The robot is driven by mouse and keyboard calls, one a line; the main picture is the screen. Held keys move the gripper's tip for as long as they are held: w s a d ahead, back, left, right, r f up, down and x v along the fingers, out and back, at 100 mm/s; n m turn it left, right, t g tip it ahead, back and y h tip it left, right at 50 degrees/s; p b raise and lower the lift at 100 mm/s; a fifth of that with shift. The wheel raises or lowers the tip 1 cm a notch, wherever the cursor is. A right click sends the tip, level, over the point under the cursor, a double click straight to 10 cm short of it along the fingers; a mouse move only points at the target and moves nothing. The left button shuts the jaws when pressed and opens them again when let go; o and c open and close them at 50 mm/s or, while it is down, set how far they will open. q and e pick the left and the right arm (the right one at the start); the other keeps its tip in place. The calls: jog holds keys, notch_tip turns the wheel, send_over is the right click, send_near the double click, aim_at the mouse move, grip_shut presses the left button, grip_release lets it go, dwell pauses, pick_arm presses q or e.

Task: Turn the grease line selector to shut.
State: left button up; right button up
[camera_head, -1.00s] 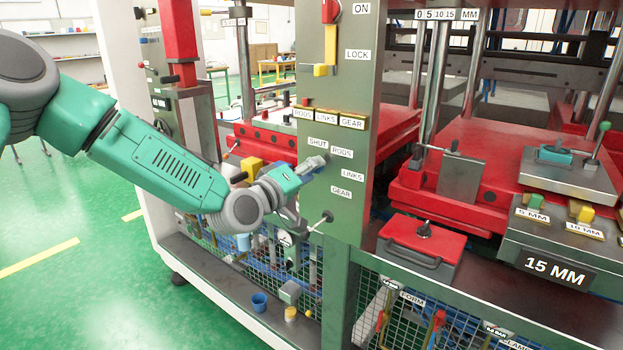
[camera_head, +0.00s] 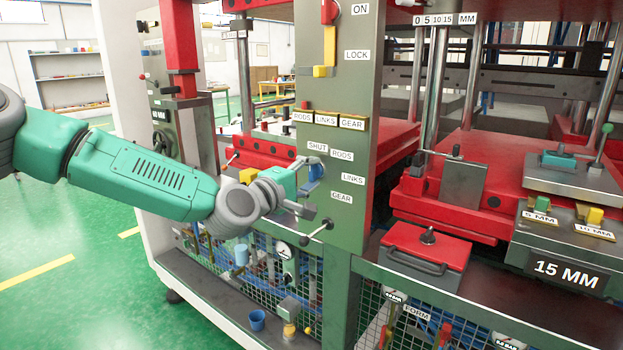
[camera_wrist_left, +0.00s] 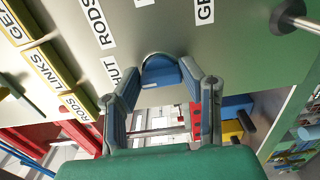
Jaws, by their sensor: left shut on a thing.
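The grease line selector is a blue knob (camera_head: 316,172) on the grey-green panel (camera_head: 350,225), beside the labels SHUT (camera_head: 317,148), RODS, LINKS and GEAR. The knob also shows in the left wrist view (camera_wrist_left: 161,73), between my fingertips. My left gripper (camera_head: 312,187) is at the panel, shut on this knob, one finger on each side. My fingers hide parts of the knob, and I cannot tell which label it points to. In the wrist view the SHUT label (camera_wrist_left: 126,82) is partly covered by a finger. My right gripper is not in view.
A lever with a dark ball end (camera_head: 318,232) sticks out just below my gripper. A yellow-handled lever (camera_head: 326,45) is higher on the panel, by ON and LOCK. A ledge with RODS, LINKS and GEAR plates (camera_head: 326,119) is above. Red platens (camera_head: 455,190) stand right.

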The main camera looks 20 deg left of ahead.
pick_arm(q)
jog(key=shift+w+a+r, duration=0.1)
jog(key=shift+w+a, duration=0.05)
jog(key=shift+a, duration=0.1)
jog(key=o, duration=1.1)
jog(key=shift+o, duration=0.2)
jog(key=shift+a, duration=0.1)
jog(key=shift+f, duration=0.2)
jog(key=v, duration=1.2)
jog(key=shift+w, duration=0.1)
